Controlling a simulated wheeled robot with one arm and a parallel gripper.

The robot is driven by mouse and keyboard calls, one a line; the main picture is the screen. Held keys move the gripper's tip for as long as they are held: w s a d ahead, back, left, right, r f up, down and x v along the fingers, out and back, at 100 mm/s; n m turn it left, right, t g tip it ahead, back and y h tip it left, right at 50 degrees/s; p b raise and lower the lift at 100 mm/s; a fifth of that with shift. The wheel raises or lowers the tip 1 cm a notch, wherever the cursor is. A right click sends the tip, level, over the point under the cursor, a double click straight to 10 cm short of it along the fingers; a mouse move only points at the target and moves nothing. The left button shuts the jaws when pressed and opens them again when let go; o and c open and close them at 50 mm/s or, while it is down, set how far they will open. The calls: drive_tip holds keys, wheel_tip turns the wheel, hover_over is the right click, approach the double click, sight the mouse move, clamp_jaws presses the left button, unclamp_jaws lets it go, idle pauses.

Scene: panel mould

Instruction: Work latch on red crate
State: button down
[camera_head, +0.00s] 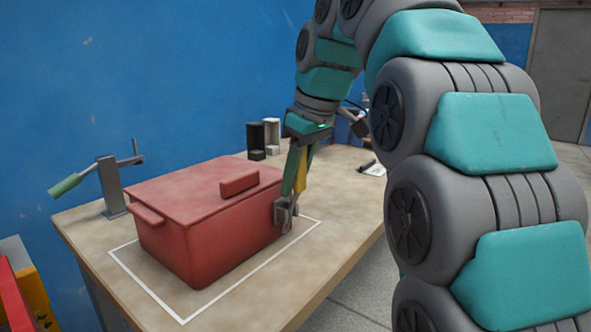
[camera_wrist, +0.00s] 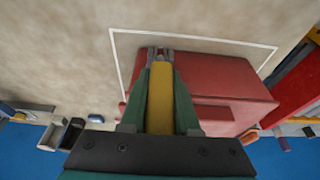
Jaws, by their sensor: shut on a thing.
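The red crate (camera_head: 205,225) stands on the wooden table inside a white outlined rectangle, its lid down. A grey metal latch (camera_head: 280,212) sits on its right side, with a yellow lever (camera_head: 301,172) rising from it. My gripper (camera_head: 291,192) points down at this side, its green fingers shut on the yellow lever. In the wrist view, the lever (camera_wrist: 160,98) lies between the fingers, with the grey latch metal (camera_wrist: 160,53) just beyond their tips. The crate (camera_wrist: 235,80) shows to the right there. The fingers partly hide the latch, so its catch is unclear.
A grey post clamp with a green handle (camera_head: 66,185) stands at the table's left rear. Black and white blocks (camera_head: 256,140) stand behind the crate. The blue wall (camera_head: 130,80) borders the rear. Bare tabletop (camera_head: 350,205) lies right of the crate.

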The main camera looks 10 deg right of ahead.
idle(0.4)
drive_tip(key=c, duration=0.6)
unclamp_jaws()
drive_tip(key=shift+c, duration=0.2)
